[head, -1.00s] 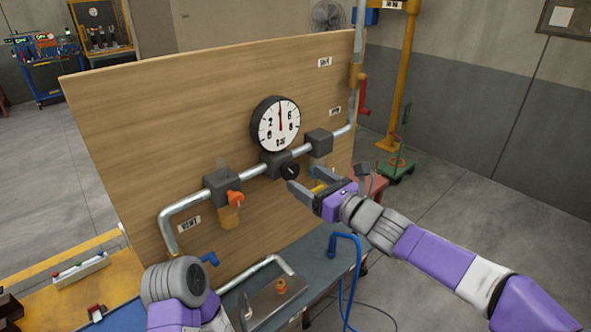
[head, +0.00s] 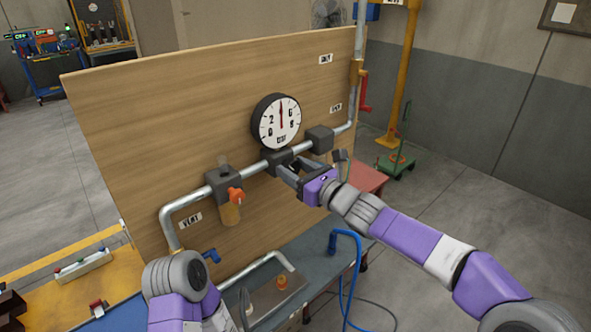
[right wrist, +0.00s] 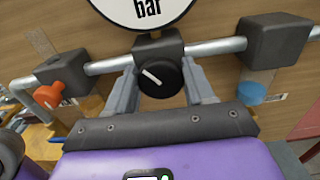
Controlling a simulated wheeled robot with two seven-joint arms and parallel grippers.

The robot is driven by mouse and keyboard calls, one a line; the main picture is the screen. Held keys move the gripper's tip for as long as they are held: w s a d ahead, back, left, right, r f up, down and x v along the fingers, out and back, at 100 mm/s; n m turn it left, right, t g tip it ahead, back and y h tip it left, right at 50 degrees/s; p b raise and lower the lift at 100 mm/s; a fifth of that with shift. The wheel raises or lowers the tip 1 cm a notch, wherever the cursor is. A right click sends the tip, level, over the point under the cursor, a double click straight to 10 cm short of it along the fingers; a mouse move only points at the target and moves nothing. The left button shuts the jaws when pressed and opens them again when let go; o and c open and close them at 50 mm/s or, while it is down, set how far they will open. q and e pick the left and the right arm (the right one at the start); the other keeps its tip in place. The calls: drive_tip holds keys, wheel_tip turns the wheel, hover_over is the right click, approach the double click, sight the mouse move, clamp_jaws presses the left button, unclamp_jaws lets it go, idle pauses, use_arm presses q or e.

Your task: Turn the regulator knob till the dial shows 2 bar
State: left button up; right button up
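The round white dial (head: 276,122) is on the wooden board, its red needle pointing nearly straight up, between the 2 and the 6. Only its lower edge with "bar" shows in the right wrist view (right wrist: 146,12). The black regulator knob (right wrist: 160,77) with a white mark sits under it on a dark block (head: 277,158). The mark slants toward the upper left. My right gripper (head: 290,168) has one finger on each side of the knob, open around it; firm contact does not show. The fingers hide the knob in the head view. My left gripper is out of view.
A metal pipe (head: 186,203) runs across the board (head: 190,100). An orange knob (head: 236,195) is left of the dial, and a dark block (head: 320,139) is right of it. Below are a blue hose (head: 350,243) and a bench with a metal plate (head: 268,300).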

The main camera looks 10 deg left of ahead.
drive_tip(key=shift+c, duration=0.7)
drive_tip(key=shift+f+n+b, duration=0.15)
drive_tip(key=shift+n+b, duration=0.55)
drive_tip(key=shift+b, duration=0.3)
drive_tip(key=shift+n+b, duration=0.45)
drive_tip(key=shift+n, duration=0.25)
drive_tip(key=o, duration=1)
drive_tip(key=shift+c, duration=0.2)
drive_tip(key=shift+s+d, duration=0.4)
drive_tip(key=shift+d, duration=0.05)
drive_tip(key=v, duration=0.6)
drive_tip(key=shift+s+b, duration=0.15)
drive_tip(key=shift+b, duration=0.2)
